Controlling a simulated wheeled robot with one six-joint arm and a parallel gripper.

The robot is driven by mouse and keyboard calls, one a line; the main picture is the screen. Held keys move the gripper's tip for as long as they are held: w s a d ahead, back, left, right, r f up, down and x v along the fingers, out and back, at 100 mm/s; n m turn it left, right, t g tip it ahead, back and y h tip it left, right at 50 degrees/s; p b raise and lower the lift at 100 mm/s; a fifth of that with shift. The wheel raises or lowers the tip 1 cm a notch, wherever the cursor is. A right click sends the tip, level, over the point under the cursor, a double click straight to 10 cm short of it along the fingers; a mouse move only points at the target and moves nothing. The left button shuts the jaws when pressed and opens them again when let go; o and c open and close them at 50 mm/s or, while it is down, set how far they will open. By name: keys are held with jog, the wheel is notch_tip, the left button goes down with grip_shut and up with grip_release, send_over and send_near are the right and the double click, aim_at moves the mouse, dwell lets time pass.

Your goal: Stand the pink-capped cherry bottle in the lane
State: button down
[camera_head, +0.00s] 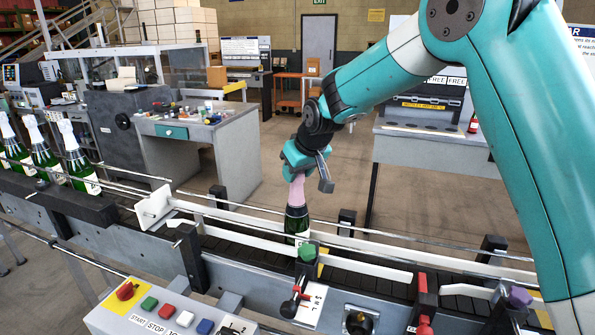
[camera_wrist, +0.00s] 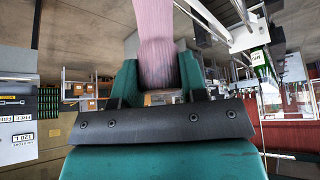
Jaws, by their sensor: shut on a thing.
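The pink-capped bottle (camera_head: 297,221) is dark green with a pale label low on its side. It stands upright at the lane (camera_head: 351,261) between the white guide rails. My gripper (camera_head: 299,172) is shut on its pink cap from above. In the wrist view the pink cap (camera_wrist: 157,50) runs between the green fingers (camera_wrist: 157,82). The bottle's base is hidden behind the front rail and a green knob, so I cannot tell whether it touches the belt.
Several green bottles with white caps (camera_head: 75,150) stand at the left. A green knob (camera_head: 307,252), a red post (camera_head: 422,300) and a purple knob (camera_head: 520,297) line the front rail. A button panel (camera_head: 165,312) is in front. A grey workbench (camera_head: 215,140) stands behind.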

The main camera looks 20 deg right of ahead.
jog(key=shift+f, duration=0.25)
jog(key=c, duration=0.6)
grip_release()
jog(key=shift+f, duration=0.15)
jog(key=shift+s+b, duration=0.1)
jog(key=shift+b, duration=0.25)
jog(key=b+v, duration=0.4)
jog(key=v, duration=1.3)
jog(key=shift+r, duration=0.35)
